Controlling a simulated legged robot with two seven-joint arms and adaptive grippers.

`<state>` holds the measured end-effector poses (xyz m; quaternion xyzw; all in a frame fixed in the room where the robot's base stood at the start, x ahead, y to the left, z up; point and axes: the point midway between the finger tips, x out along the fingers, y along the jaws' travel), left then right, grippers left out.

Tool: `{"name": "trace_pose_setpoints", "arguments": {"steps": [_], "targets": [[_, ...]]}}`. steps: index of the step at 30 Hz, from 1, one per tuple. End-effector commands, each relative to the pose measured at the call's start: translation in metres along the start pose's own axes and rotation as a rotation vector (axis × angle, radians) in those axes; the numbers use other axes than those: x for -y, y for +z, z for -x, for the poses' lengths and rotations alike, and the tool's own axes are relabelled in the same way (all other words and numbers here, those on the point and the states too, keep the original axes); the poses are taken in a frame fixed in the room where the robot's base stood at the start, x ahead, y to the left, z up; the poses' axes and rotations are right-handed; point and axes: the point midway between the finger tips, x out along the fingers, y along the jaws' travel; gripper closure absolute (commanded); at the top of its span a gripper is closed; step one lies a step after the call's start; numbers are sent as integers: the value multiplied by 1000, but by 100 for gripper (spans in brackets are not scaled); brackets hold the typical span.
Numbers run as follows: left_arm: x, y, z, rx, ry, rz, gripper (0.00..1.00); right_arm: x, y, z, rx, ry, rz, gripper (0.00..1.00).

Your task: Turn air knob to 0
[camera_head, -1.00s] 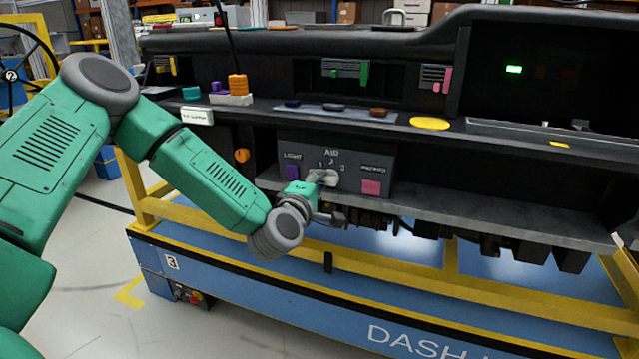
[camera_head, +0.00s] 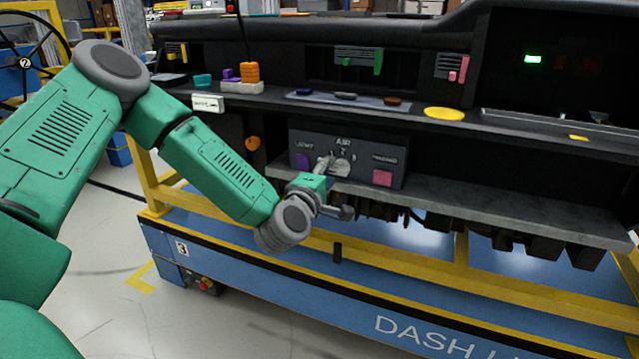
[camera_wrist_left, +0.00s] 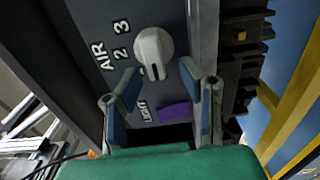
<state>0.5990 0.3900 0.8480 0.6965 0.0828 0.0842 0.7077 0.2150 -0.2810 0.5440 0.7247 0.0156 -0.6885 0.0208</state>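The air knob (camera_head: 342,168) is a pale grey round knob on the dark panel (camera_head: 388,160) below the shelf, under the label AIR. It shows clearly in the left wrist view (camera_wrist_left: 153,46), with a dark mark on its lower edge, facing the purple LIGHT switch. The numerals 2 and 3 are readable beside it. My left gripper (camera_head: 329,168) is at the knob's left side in the head view. In the left wrist view its two fingers (camera_wrist_left: 159,72) are spread apart, with the knob just beyond the tips and nothing held. My right gripper is not in view.
The purple LIGHT switch (camera_head: 303,161) is left of the knob and the pink switch (camera_head: 382,177) is right of it. The shelf (camera_head: 270,95) with several small parts overhangs the panel. A grey ledge (camera_head: 480,205) and a yellow rail (camera_head: 385,257) lie below.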

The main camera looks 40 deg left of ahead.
Motion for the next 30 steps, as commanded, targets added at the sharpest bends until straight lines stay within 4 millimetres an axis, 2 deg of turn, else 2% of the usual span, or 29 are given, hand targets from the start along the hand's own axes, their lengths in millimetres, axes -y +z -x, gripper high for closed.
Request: {"name": "trace_pose_setpoints", "arguments": {"steps": [9,15,20,30], "targets": [[2,-1,66,1,-4,3,66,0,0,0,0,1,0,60],[3,-2,96,0,-3,4,66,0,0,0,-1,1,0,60],[2,-2,105,-2,-2,4,66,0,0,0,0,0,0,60],[2,-2,106,-2,-2,3,66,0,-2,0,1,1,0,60]]}}
